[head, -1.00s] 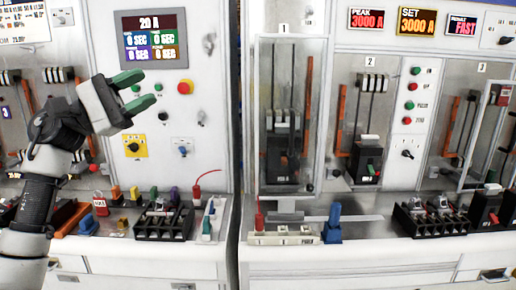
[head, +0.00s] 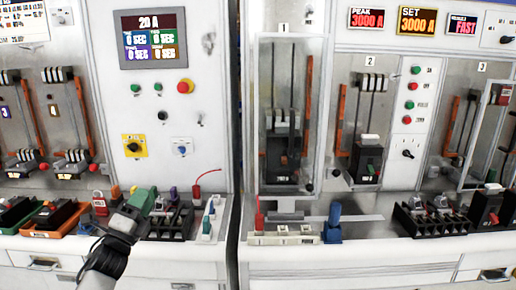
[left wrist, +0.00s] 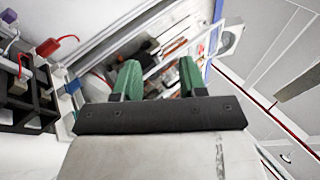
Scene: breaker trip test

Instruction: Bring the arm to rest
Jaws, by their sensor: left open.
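My left gripper (head: 142,203) has green fingertips and is low at the left of the head view, in front of the bench ledge. In the left wrist view, its two green fingers (left wrist: 159,78) stand apart with nothing between them. The gripper covers part of the ledge and some small items behind it. My right gripper is in neither view.
A black breaker block (head: 170,222) stands on the ledge just right of the gripper. A red padlock (head: 99,203) and an orange tray (head: 52,222) are to its left. A blue-handled item (head: 333,222) and a black block (head: 432,220) stand farther right.

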